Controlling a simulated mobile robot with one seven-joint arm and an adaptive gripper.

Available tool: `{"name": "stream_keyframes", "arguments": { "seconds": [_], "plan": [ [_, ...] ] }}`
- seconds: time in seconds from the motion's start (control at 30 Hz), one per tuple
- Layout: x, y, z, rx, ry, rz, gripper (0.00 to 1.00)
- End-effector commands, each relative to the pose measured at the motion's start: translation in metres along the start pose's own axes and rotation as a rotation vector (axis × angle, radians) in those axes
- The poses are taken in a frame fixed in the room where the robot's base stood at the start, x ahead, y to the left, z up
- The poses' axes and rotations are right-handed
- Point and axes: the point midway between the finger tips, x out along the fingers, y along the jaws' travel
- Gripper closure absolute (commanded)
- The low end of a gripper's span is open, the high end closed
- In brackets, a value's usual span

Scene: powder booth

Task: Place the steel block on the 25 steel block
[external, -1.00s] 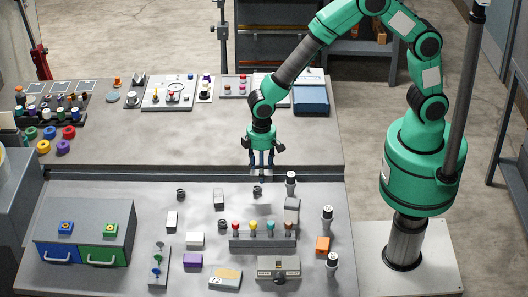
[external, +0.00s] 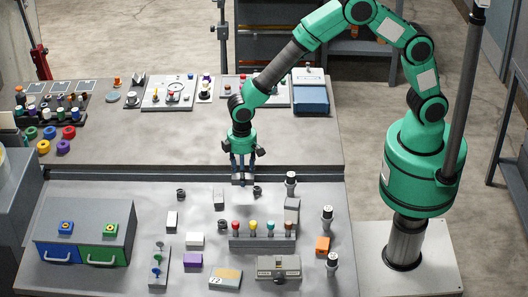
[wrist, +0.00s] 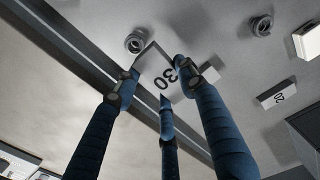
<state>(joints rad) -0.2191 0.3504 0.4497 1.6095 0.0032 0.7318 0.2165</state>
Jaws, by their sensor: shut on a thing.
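My gripper (external: 242,178) hangs just above the rear edge of the sloped front panel, near the groove. In the wrist view its blue fingers (wrist: 160,82) are shut on a pale steel block (wrist: 154,62) marked "30". In the external view little of this block shows between the fingertips. Another small steel block (wrist: 277,94), marked "20", lies on the panel to the right in the wrist view. A grey block (external: 219,197) lies left of and in front of the gripper, and another grey block (external: 292,203) lies to the right. I cannot read a "25" on any block.
Dark ring nuts (external: 257,190) (external: 181,194) lie near the gripper. A rack with coloured knobs (external: 262,243) stands in front. White-topped black cylinders (external: 291,182) stand at the right. A drawer box (external: 86,240) stands at the left. The rear table's middle is clear.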

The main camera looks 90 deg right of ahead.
Motion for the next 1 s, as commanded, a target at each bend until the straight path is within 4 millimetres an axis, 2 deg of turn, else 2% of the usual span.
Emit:
{"name": "stream_keyframes", "arguments": {
  "seconds": [0.2,0.5,0.7,1.0],
  "plan": [
    [0.004,-0.008,-0.036,0.0,0.002,0.0,0.99],
    [0.008,-0.017,-0.078,0.0,0.002,0.0,0.99],
    [0.008,-0.019,-0.09,0.0,0.002,0.0,0.99],
    [0.008,-0.019,-0.09,0.0,0.002,0.0,0.99]
  ]
}}
